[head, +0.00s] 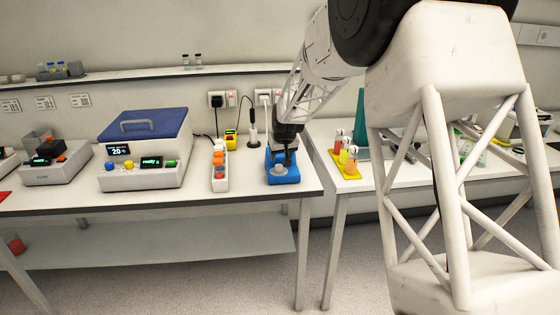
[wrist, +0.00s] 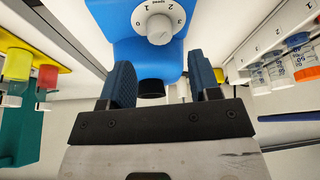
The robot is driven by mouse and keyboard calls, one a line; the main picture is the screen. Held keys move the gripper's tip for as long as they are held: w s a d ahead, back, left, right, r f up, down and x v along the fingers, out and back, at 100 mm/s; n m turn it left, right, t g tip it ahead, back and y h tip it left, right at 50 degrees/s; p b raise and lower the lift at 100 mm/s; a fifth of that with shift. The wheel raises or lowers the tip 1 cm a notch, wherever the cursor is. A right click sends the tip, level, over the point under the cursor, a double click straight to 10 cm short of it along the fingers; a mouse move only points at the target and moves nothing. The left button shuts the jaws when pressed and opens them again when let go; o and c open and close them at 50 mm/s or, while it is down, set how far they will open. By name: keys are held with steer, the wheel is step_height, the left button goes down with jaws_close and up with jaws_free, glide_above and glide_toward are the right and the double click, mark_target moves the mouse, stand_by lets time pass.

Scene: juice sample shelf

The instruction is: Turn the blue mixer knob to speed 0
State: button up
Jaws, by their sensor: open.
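The blue mixer (head: 289,178) stands near the right front corner of the left bench. In the wrist view its blue body (wrist: 121,26) fills the top middle, with a round light knob (wrist: 159,29) on it. Digits surround the knob; I cannot tell for sure which one it points at. A black round part (wrist: 151,88) of the mixer shows between my fingers. My gripper (head: 287,155) is over the mixer in the head view. In the wrist view my gripper (wrist: 161,80) is open, its two blue-padded fingers apart from the knob and holding nothing.
A yellow holder (head: 349,173) with juice samples is on the right bench, beyond a gap. A blue-lidded device (head: 146,124) stands farther left. Wall sockets and cables are behind.

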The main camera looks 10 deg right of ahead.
mark_target(278, 165)
steer(key=shift+v, duration=0.9)
steer(key=shift+w, duration=0.1)
steer(key=m+g, duration=0.1)
steer(key=w+a+m+g, duration=0.1)
steer(key=shift+w+f+m+h, duration=0.1)
steer(key=shift+w+m+h, duration=0.2)
steer(key=shift+w, duration=0.05)
steer(key=shift+w+a+m+g, duration=0.15)
steer(key=shift+w+m+g, duration=0.3)
steer(key=shift+m+g, duration=0.35)
steer(key=shift+w+r+m+g+h, duration=0.35)
steer(key=shift+m+g+h, duration=0.15)
steer(key=shift+m, duration=0.5)
steer(key=shift+f, duration=0.1)
steer(key=shift+s+d+f, duration=0.1)
steer(key=shift+f, duration=1.8)
steer(key=shift+d+f, duration=0.15)
steer(key=shift+f, duration=1.75)
